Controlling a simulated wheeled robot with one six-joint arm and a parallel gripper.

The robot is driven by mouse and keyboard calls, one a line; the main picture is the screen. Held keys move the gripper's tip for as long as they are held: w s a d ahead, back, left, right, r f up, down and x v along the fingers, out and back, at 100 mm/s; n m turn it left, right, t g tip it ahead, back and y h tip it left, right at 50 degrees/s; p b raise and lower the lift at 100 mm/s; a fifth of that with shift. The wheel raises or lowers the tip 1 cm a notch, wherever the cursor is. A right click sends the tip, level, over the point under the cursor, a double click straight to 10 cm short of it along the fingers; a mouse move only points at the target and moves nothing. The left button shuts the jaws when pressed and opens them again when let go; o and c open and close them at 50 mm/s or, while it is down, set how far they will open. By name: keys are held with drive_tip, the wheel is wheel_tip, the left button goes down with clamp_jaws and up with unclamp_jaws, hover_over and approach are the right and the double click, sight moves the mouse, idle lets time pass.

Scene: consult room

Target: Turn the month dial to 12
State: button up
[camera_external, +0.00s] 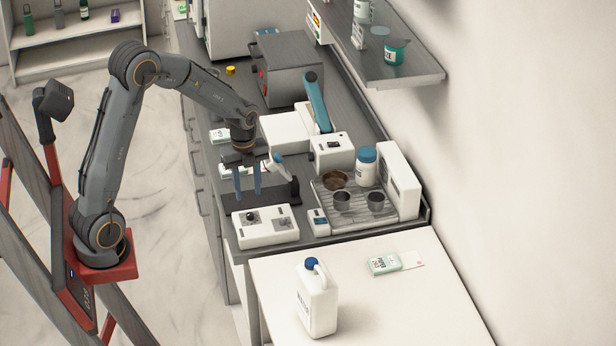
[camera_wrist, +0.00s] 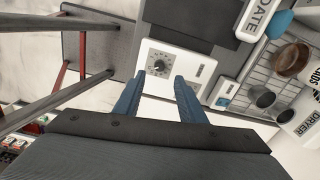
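A white box (camera_external: 270,237) stands on the near end of the grey counter, with a small dark round dial (camera_external: 250,217) on its top. In the wrist view the box (camera_wrist: 148,84) shows the black dial (camera_wrist: 158,65) with marks around it; the numbers and pointer are too small to read. My gripper (camera_external: 248,197) points down above the dial. Its two blue fingers are apart and empty. In the wrist view the fingertips of my gripper (camera_wrist: 161,74) lie either side of the dial; I cannot tell the exact height gap.
A wire rack (camera_external: 345,212) with dark cups stands right of the box. A white device with a blue lever (camera_external: 318,100) is behind. A white jug (camera_external: 317,300) stands on the near white table. A wall shelf (camera_external: 400,75) overhangs the back right.

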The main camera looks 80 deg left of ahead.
sight(250, 214)
drive_tip(key=n+b, duration=0.1)
drive_tip(key=n, duration=0.2)
drive_tip(key=n+b, duration=0.1)
drive_tip(key=n, duration=0.3)
drive_tip(key=shift+w+f, duration=0.15)
drive_tip(key=n+b, duration=0.2)
drive_tip(key=n, duration=0.4)
drive_tip(key=shift+d+f+p, duration=0.15)
drive_tip(key=shift+f+p, duration=0.8)
drive_tip(key=shift+f, duration=2.8)
clamp_jaws()
drive_tip(key=shift+n, duration=0.7)
